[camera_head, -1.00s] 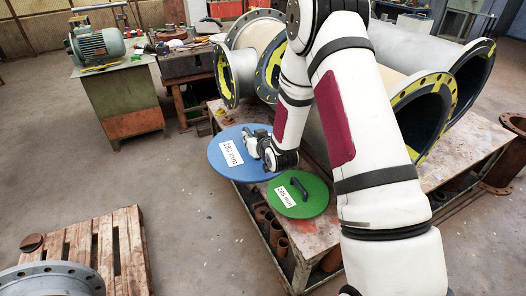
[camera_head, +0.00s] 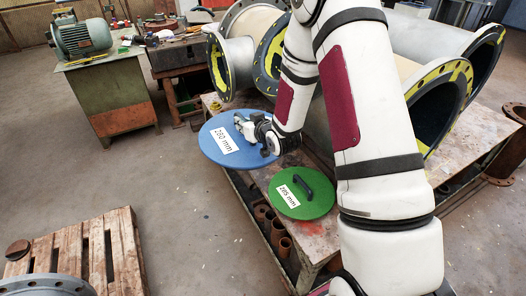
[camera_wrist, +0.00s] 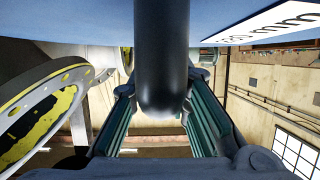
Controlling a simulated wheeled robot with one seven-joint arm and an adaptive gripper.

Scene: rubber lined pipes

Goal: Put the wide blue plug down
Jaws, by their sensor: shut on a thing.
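The wide blue plug (camera_head: 212,158) is a large round disc with a white "280 mm" label. It is at the left corner of the pipe table, reaching past the table's left edge in the head view. My gripper (camera_head: 245,127) is at the plug's upper face. In the wrist view my fingers (camera_wrist: 163,112) stand on both sides of the plug's dark handle (camera_wrist: 161,50), and the plug's blue face (camera_wrist: 60,22) fills the top. I cannot tell whether the plug touches the table.
A smaller green plug (camera_head: 318,203) with a dark handle and "205 mm" label lies on the table (camera_head: 306,236), near the blue plug. Large flanged pipes (camera_head: 440,105) stand behind. A workbench with a motor (camera_head: 82,38) is at back left, a wooden pallet (camera_head: 70,250) at front left.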

